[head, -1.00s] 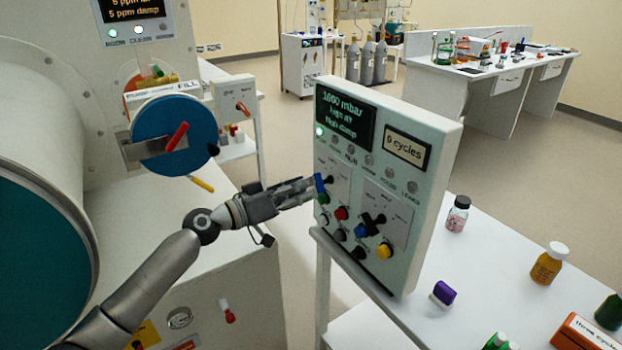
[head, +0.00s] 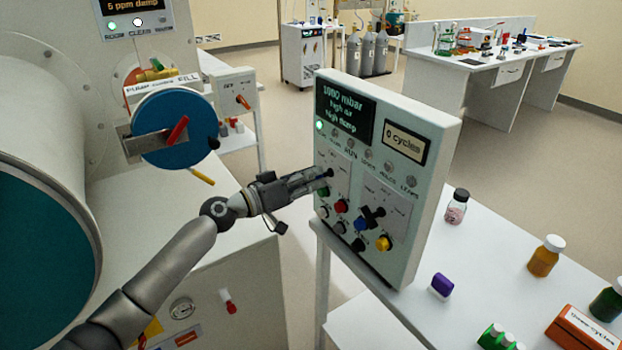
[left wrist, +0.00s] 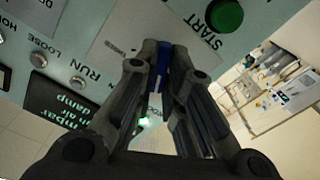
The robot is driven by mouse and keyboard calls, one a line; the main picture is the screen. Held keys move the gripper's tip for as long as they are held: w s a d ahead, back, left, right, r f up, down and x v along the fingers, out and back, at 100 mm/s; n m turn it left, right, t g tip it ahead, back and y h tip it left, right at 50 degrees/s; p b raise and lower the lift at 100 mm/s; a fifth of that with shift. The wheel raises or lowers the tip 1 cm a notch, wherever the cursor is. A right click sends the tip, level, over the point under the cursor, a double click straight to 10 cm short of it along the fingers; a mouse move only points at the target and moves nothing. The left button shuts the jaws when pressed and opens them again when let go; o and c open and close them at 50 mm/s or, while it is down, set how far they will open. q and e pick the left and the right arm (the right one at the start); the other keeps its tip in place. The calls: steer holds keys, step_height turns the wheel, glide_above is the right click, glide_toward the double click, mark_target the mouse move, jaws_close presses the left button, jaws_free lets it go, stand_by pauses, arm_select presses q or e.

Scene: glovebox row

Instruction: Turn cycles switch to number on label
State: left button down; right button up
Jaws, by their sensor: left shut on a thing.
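The upright control panel (head: 425,175) stands on the right-hand table, its display reading 1000 mbar, high air, high damp. A small screen (head: 405,143) on it reads "0 cycles". My left gripper (head: 322,176) is at the panel's left switch plate, shut on a blue switch handle (left wrist: 162,58) that shows between the fingers in the left wrist view. The fingers hide most of that switch, and its markings are too small to read. A second, black switch (head: 373,217) sits to the right. An orange box label (head: 585,325) reads "three cycles". My right gripper is out of view.
Red, blue and yellow buttons (head: 383,243) lie below the switches; a green START button (left wrist: 225,14) is close to my fingers. A blue round door (head: 172,128) is at left.

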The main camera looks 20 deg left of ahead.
arm_select(q)
steer(key=n, duration=0.5)
steer(key=shift+f+n+b, duration=0.1)
steer(key=shift+n+b, duration=0.2)
steer(key=c, duration=1.5)
jaws_free()
steer(key=shift+a, duration=0.1)
steer(key=v, duration=1.2)
